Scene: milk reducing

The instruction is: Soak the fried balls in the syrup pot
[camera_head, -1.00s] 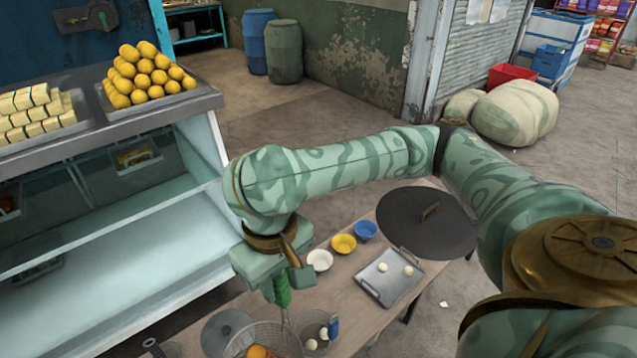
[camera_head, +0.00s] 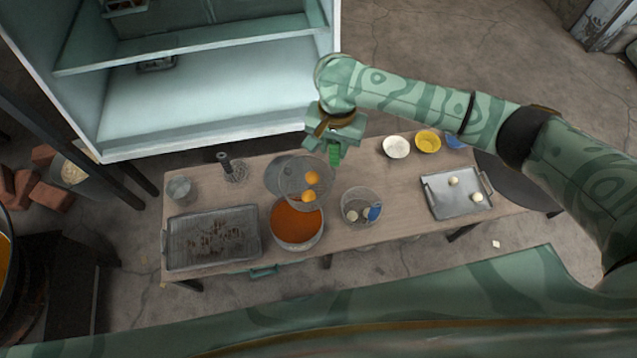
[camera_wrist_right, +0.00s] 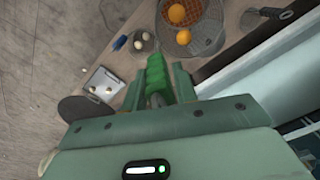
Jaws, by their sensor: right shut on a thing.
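My right gripper (camera_head: 335,150) is shut on the green handle (camera_wrist_right: 157,78) of a wire strainer. The strainer's round mesh basket (camera_head: 297,172) holds orange fried balls (camera_head: 311,178); two show in the right wrist view (camera_wrist_right: 183,37). The syrup pot (camera_head: 297,246), a round metal pot of orange-red syrup, stands on the table. In the head view the basket overlaps the pot's far rim; its height above the pot is hard to tell. My left gripper is not in view.
A dark rectangular tray (camera_head: 172,240) lies left. A metal tray with two pale balls (camera_head: 437,205) and small bowls (camera_head: 397,147) are farther right.

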